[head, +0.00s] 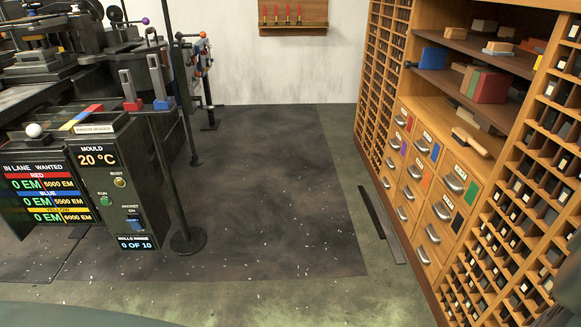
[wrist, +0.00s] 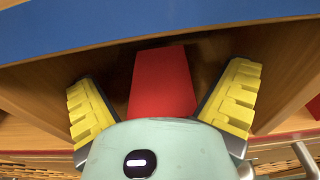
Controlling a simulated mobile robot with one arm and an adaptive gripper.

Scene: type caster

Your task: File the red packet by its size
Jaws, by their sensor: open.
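In the wrist view a plain red block-like packet (wrist: 163,72) lies in a wooden compartment under a blue edge. My gripper (wrist: 160,84) is open, with one yellow ribbed finger on each side of the packet. Gaps show between the fingers and the packet. The packet's near end is hidden behind the gripper's pale body. My gripper does not show in the head view.
The wooden cabinet (head: 411,113) has small pigeonholes, drawers (head: 431,198) with coloured labels, and shelves with a blue block (head: 433,58). A dark machine with a display panel (head: 47,186) and a post on a round base (head: 188,240) stand left.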

